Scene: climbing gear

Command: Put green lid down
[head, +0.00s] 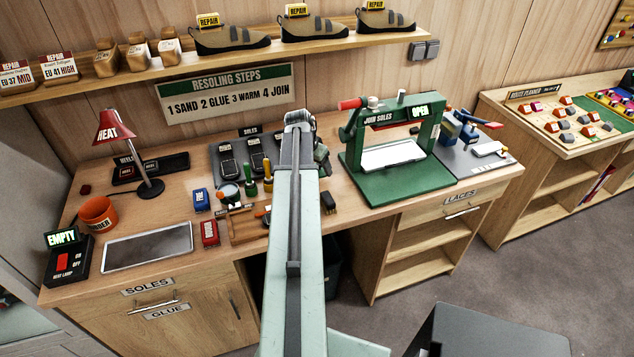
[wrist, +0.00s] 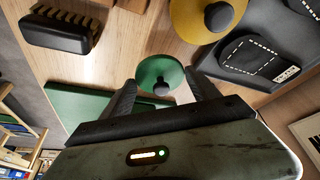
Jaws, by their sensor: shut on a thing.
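The green lid (wrist: 162,70), a round green disc with a dark knob, is between the two dark fingers of my gripper (wrist: 160,79) in the wrist view. The fingers meet its rim on opposite sides, and my gripper is shut on it. Wooden bench top shows beyond the lid; its height above the wood is hard to tell. In the head view my own arm hides the lid and most of my gripper.
In the wrist view a yellow lid (wrist: 190,14) with a dark knob lies close by, next to a dark sole pad (wrist: 250,57). A black brush (wrist: 55,35) is at upper left. In the head view the green sole press (head: 400,185) stands right of my arm.

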